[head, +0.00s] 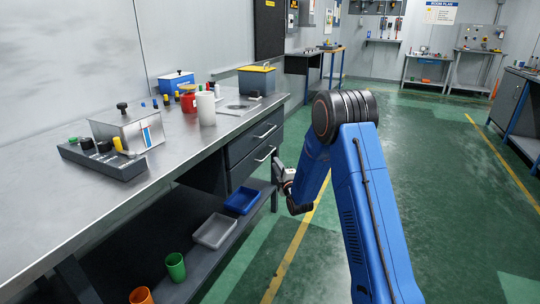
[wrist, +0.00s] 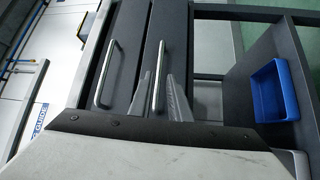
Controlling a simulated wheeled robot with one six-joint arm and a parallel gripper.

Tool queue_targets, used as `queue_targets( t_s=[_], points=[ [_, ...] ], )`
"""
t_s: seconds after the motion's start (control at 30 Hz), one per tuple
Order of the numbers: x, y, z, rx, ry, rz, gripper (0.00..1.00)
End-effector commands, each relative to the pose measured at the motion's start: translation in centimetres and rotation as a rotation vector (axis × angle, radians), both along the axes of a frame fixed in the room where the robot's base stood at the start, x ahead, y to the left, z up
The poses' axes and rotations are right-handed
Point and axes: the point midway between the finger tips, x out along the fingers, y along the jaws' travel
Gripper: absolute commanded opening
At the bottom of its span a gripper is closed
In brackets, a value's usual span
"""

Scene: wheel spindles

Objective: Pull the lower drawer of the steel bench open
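The steel bench (head: 150,125) runs along the left in the head view. Under its far end are two dark drawers, both looking closed. The lower drawer (head: 243,168) has a bar handle (head: 265,154). In the wrist view the scene is turned sideways; the lower drawer's handle (wrist: 157,78) is the right one of two bars. My gripper (wrist: 161,85) is open there, one grey finger on each side of that handle in the picture. I cannot tell how deep the fingers reach or whether they touch it. In the head view my wrist is beside the drawers, the fingers unclear.
The upper drawer's handle (wrist: 105,73) lies close by. A blue tray (head: 242,200) and a grey tray (head: 214,231) sit on the bench's lower shelf. A bench leg (head: 274,197) stands near my wrist. Open green floor (head: 430,160) lies to the right.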

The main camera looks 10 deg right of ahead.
Motion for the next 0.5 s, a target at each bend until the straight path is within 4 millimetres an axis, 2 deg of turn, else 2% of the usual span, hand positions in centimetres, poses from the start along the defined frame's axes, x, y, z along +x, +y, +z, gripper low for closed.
queue_targets(
  t_s=[0.3, 0.5],
  points=[
    [5.5, 0.9, 0.7, 0.001, -0.001, 0.000, 0.17],
    [8.1, 1.3, 1.1, 0.001, -0.001, 0.000, 0.17]
  ],
)
